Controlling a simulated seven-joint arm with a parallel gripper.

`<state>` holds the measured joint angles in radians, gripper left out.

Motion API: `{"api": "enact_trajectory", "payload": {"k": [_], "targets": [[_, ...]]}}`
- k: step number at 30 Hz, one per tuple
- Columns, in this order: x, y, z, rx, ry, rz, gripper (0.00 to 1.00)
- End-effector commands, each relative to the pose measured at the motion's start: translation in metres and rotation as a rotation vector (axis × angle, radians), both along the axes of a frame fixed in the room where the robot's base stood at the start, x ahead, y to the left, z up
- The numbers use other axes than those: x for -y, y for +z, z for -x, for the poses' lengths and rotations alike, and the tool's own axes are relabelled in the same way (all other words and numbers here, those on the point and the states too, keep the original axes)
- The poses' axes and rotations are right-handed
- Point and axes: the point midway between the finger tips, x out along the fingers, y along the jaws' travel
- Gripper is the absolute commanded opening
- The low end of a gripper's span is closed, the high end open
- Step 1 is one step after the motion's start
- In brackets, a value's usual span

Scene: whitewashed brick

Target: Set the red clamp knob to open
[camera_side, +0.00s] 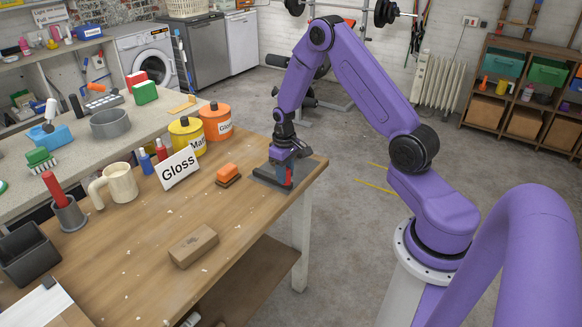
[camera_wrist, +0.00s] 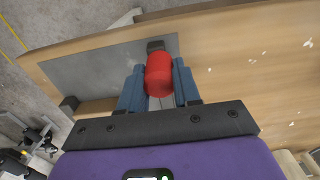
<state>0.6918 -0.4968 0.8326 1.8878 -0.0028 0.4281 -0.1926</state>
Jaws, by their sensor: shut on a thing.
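The red clamp knob (camera_side: 288,176) stands on a flat grey plate (camera_side: 265,181) at the right end of the wooden workbench. In the wrist view the red knob (camera_wrist: 159,74) sits between the two blue fingers of my gripper (camera_wrist: 158,90), with part of the grey plate (camera_wrist: 100,72) around it. My gripper (camera_side: 287,163) comes down from above and is shut on the knob. The fingers hide the knob's sides, and I cannot tell which setting it is turned to.
An orange-topped brush (camera_side: 228,173) lies just left of the plate. A brown block (camera_side: 193,246) lies near the front edge. The bench's right edge is close to the plate.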

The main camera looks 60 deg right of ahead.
Motion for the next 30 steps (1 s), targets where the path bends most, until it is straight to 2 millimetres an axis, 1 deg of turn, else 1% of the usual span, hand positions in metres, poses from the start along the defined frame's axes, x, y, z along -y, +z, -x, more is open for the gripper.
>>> {"api": "enact_trajectory", "payload": {"k": [1, 9, 10, 11, 12, 20, 23, 26, 30], "targets": [[-0.005, 0.001, -0.005, 0.013, 0.003, 0.001, 0.0], [-0.008, 0.002, -0.006, 0.017, 0.004, 0.0, 0.0], [-0.008, 0.002, -0.006, 0.017, 0.004, 0.0, 0.42], [-0.008, 0.002, -0.007, 0.017, 0.004, 0.0, 0.52], [-0.008, 0.002, -0.007, 0.017, 0.004, 0.0, 0.58], [-0.005, 0.001, -0.004, 0.011, 0.001, 0.0, 0.58], [-0.005, 0.005, -0.004, 0.011, 0.001, 0.001, 0.58], [-0.004, 0.015, -0.004, 0.012, 0.001, 0.001, 0.58], [-0.004, 0.037, -0.004, 0.015, 0.001, 0.001, 0.58]]}}
